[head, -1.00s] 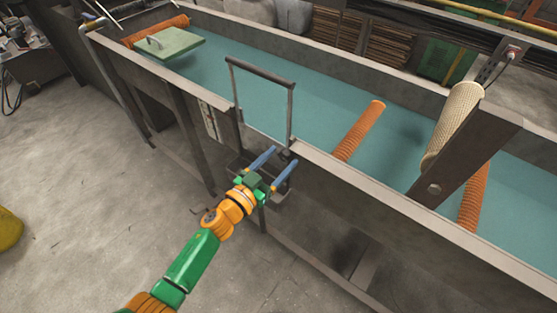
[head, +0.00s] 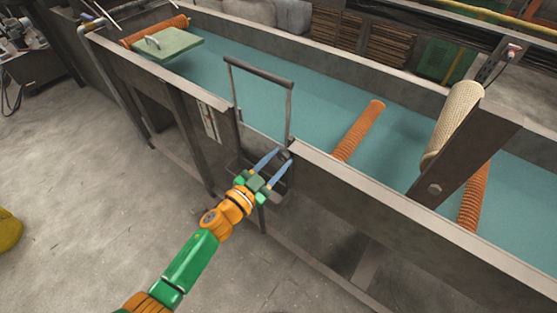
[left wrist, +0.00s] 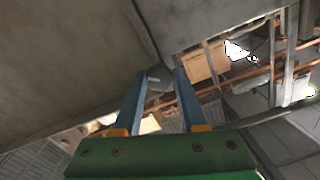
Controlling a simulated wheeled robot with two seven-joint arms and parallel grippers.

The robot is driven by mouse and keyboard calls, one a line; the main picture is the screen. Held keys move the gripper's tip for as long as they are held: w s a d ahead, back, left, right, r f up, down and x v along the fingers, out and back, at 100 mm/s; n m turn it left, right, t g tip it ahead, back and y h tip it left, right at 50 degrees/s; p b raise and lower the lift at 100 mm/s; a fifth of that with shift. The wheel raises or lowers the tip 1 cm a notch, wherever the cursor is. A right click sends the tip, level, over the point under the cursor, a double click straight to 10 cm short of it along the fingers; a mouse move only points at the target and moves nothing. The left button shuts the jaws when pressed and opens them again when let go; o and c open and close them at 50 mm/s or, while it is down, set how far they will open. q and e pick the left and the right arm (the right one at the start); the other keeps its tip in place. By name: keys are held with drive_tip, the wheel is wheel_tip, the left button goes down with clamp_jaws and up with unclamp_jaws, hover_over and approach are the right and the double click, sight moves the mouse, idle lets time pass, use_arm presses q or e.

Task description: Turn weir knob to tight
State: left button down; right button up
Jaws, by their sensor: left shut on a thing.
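The weir frame has a dark top bar (head: 260,73) and thin metal uprights, standing at the near wall of the long water trough (head: 222,119). My left gripper (head: 284,156) is at the foot of the frame's right upright, beside a dark bracket on the trough's outer side. Its blue fingers are drawn together on something small; the knob itself is too small and covered to make out in the head view. In the left wrist view a small grey piece (left wrist: 154,78) shows between the fingertips, likely the knob. My right gripper is not in view.
Orange ribbed tubes (head: 360,130) lie in the blue-green water. A pale mesh roll (head: 452,125) leans by a dark slanted beam (head: 470,150). A green board (head: 168,46) lies at the far left end.

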use_arm(q)
drive_tip(key=m, duration=0.5)
drive_tip(key=shift+f+m+b, duration=0.1)
drive_tip(key=shift+m+b, duration=0.2)
drive_tip(key=shift+b, duration=0.1)
drive_tip(key=m, duration=0.5)
drive_tip(key=shift+b, duration=0.4)
drive_tip(key=shift+m, duration=0.3)
drive_tip(key=shift+c, duration=2.3)
unclamp_jaws()
drive_tip(key=shift+s+a, duration=0.1)
drive_tip(key=v, duration=0.7)
